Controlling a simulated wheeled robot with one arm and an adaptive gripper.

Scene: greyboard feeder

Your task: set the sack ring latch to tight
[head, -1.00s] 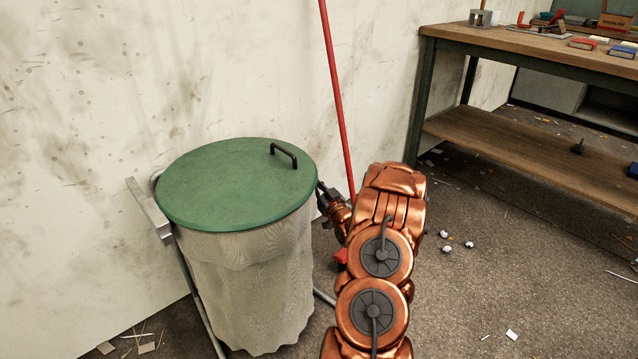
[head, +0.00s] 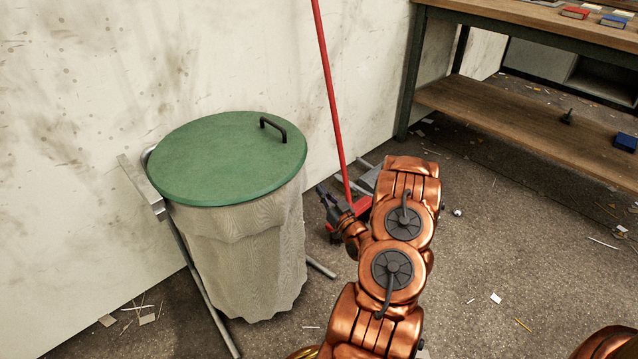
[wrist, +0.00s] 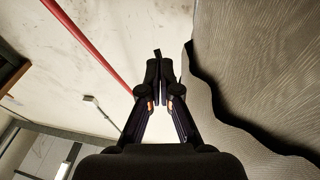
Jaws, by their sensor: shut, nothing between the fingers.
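The sack stand holds a pale grey cloth sack (head: 240,250) under a round green lid (head: 225,155) with a black handle. The sack ring and its latch are not clearly visible; the lid and sack cover that area in the head view. My gripper (head: 321,188) is just right of the sack, lower than the lid rim and apart from it. In the wrist view my gripper (wrist: 160,75) is shut and empty, with the sack (wrist: 235,75) close on its right. A small dark piece shows at the fingertips; I cannot tell what it is.
A red pole (head: 330,90) leans on the wall behind my gripper, its red foot on the floor. A workbench (head: 530,110) stands at the right. The stand's metal frame (head: 190,270) is left of the sack. Open floor lies at the front right.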

